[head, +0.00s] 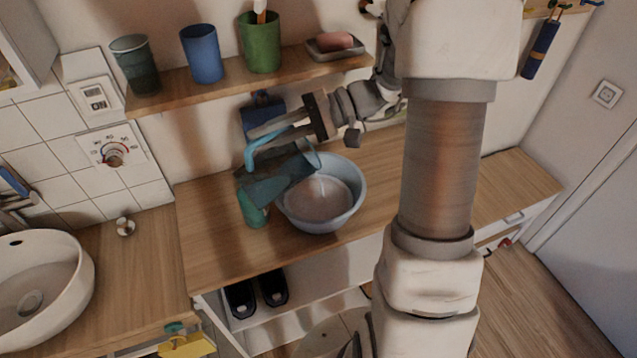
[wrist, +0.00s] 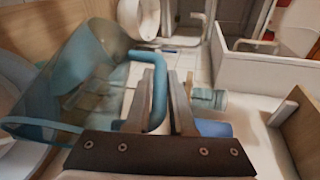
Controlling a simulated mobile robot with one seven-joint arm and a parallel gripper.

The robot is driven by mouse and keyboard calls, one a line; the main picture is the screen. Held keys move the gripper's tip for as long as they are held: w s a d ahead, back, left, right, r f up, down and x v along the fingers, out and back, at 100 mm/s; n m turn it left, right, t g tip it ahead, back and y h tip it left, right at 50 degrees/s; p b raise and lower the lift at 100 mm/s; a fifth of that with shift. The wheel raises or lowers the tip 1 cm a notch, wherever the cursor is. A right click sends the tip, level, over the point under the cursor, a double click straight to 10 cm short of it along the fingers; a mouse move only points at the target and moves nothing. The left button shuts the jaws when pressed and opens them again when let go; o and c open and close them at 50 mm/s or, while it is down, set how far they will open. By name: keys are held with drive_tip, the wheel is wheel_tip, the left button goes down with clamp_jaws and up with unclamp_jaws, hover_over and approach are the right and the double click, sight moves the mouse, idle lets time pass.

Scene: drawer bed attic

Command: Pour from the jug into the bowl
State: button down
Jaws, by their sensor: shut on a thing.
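My gripper (head: 262,138) is shut on the blue handle of the jug (head: 285,178), a see-through teal vessel. The jug is strongly tilted, its open mouth to the right, over the left part of the bowl. In the wrist view the jug (wrist: 70,78) is on the left and its handle passes between my fingers (wrist: 163,88). The light blue bowl (head: 318,225) stands upright on the wooden counter. A pale streak shows inside the bowl; I cannot tell whether it is liquid or a reflection. How much the jug holds is unclear.
The shelf (head: 225,88) above carries a dark cup (head: 134,65), a blue cup (head: 202,54), a green cup (head: 261,45) and a soap dish (head: 335,47). A white basin (head: 75,270) is at left.

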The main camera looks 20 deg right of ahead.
sight(238, 178)
drive_tip(key=shift+w+d+r+y, duration=0.15)
drive_tip(key=shift+d+y, duration=0.15)
drive_tip(key=shift+d, duration=0.35)
drive_tip(key=shift+h, duration=0.8)
drive_tip(key=a, duration=0.2)
drive_tip(key=s+a, duration=0.1)
drive_tip(key=shift+a+f, duration=0.4)
drive_tip(key=shift+s+a+r+n+h+p, duration=0.15)
drive_tip(key=shift+a+r+n+h+p, duration=0.15)
drive_tip(key=shift+a+h, duration=0.25)
drive_tip(key=shift+s+a+r+n+h+p, duration=0.15)
drive_tip(key=shift+a+r+n+h+p, duration=0.1)
drive_tip(key=shift+a+h, duration=0.3)
drive_tip(key=shift+a+f+h, duration=0.25)
drive_tip(key=shift+f+h, duration=0.05)
drive_tip(key=shift+f, duration=0.1)
drive_tip(key=shift+s+a+f+h+b, duration=0.1)
drive_tip(key=shift+s+a+h+b, duration=0.05)
drive_tip(key=shift+a+h+b, duration=0.2)
drive_tip(key=shift+s+a+r+n+t+h+p, duration=0.15)
drive_tip(key=shift+a+r+n+t+h+p, duration=0.15)
drive_tip(key=shift+a+r+h+p, duration=0.3)
drive_tip(key=s+a+f+n+t+h+p, duration=0.1)
drive_tip(key=a+f+h+p, duration=0.2)
drive_tip(key=p, duration=0.6)
drive_tip(key=a+h, duration=0.2)
drive_tip(key=h, duration=0.1)
drive_tip(key=shift+s+a+f+p, duration=0.15)
drive_tip(key=shift+s+a+p, duration=0.05)
drive_tip(key=shift+s+p, duration=0.1)
